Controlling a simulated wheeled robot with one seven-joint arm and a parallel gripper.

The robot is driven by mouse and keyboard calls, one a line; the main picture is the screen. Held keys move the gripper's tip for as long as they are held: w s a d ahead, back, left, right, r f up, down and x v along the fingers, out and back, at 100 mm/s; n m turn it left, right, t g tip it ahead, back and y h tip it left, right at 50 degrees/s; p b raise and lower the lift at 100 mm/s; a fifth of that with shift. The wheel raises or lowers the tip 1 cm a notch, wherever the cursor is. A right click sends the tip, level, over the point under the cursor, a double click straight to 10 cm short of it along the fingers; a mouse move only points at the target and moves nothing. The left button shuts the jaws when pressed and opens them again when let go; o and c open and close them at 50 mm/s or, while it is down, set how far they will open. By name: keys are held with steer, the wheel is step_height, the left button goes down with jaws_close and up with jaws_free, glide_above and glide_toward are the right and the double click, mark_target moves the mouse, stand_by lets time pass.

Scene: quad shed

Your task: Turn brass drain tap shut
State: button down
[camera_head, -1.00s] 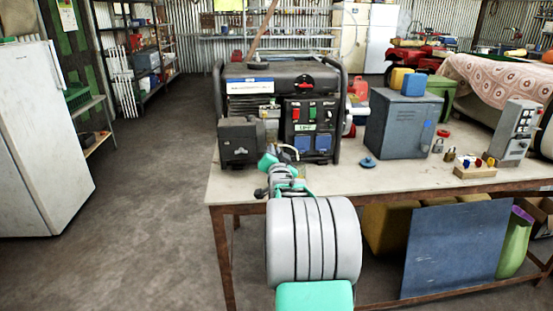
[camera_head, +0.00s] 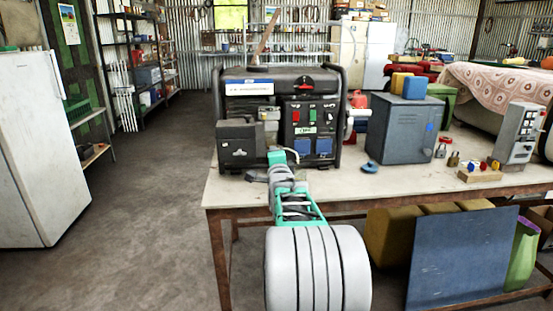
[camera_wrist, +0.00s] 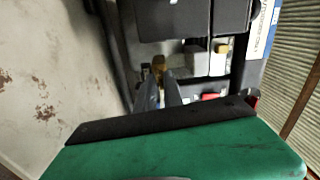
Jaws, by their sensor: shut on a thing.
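The brass drain tap (camera_wrist: 159,65) shows as a small brass-coloured piece low on the generator in the wrist view. My gripper (camera_wrist: 161,82) is shut on it, with its two grey fingers close together around the brass. The tap's exact handle angle is too small to tell. The black-framed generator (camera_head: 285,110) stands on the bench, with red switches and blue sockets on its front. In the head view my arm reaches up to the lower front of the generator, and it hides the tap and the fingertips.
The pale bench top (camera_head: 345,190) has free room right of my arm. A grey-blue metal box (camera_head: 400,130), a small blue item (camera_head: 370,167), padlocks (camera_head: 447,158) and a grey switch unit (camera_head: 520,130) stand to the right. A blue panel (camera_head: 460,260) leans below. The floor at left is open.

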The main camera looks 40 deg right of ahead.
steer(key=shift+s+d+f+m, duration=0.1)
steer(key=shift+f+m, duration=0.1)
steer(key=shift+m, duration=0.3)
steer(key=c, duration=1.7)
jaws_free()
steer(key=shift+s, duration=0.1)
steer(key=shift+o, duration=1)
steer(key=shift+r, duration=0.15)
steer(key=v, duration=0.7)
steer(key=shift+s+a, duration=0.2)
steer(key=shift+a, duration=0.15)
